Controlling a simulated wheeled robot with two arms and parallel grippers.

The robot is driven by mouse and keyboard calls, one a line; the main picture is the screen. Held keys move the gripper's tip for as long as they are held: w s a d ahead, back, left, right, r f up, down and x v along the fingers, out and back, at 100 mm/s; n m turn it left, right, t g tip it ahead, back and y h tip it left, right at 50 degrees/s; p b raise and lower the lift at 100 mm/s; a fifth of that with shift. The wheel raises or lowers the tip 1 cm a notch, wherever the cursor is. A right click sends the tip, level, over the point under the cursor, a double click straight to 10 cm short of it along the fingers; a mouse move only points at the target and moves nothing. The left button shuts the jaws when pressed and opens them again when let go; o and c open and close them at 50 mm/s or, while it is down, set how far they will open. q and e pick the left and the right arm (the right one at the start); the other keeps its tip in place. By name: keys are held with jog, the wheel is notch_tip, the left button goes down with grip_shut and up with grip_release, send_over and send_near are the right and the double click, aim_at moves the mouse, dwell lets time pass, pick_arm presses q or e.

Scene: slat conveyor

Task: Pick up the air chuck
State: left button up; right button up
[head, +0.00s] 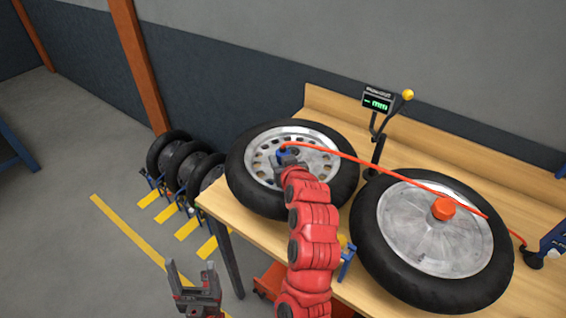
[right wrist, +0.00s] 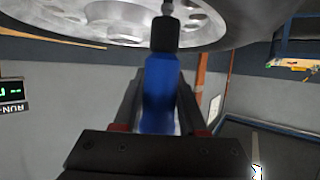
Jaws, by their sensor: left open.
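The air chuck has a blue body and a black neck with a metal tip. In the right wrist view the air chuck (right wrist: 160,95) stands between the fingers of my right gripper (right wrist: 158,85), which look closed on its sides. Its tip points toward a silver wheel rim. In the head view my right gripper (head: 287,158) is over the hub of the left wheel (head: 237,178), and only a bit of blue shows there. My left gripper (head: 193,280) is open and empty at the lower left, off the bench, its fingers upward.
A red hose (head: 400,177) runs from the chuck across the right wheel (head: 375,240) to the bench's right side. An orange knob (head: 445,208) sits on that wheel's hub. A gauge display (head: 377,101) stands behind on the wooden bench (head: 325,104). Several tyres (head: 170,150) stand on the floor at left.

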jog(key=shift+w+f, duration=0.15)
jog(key=shift+w, duration=0.05)
jog(key=shift+c, duration=1.2)
jog(key=shift+a, duration=0.1)
grip_shut()
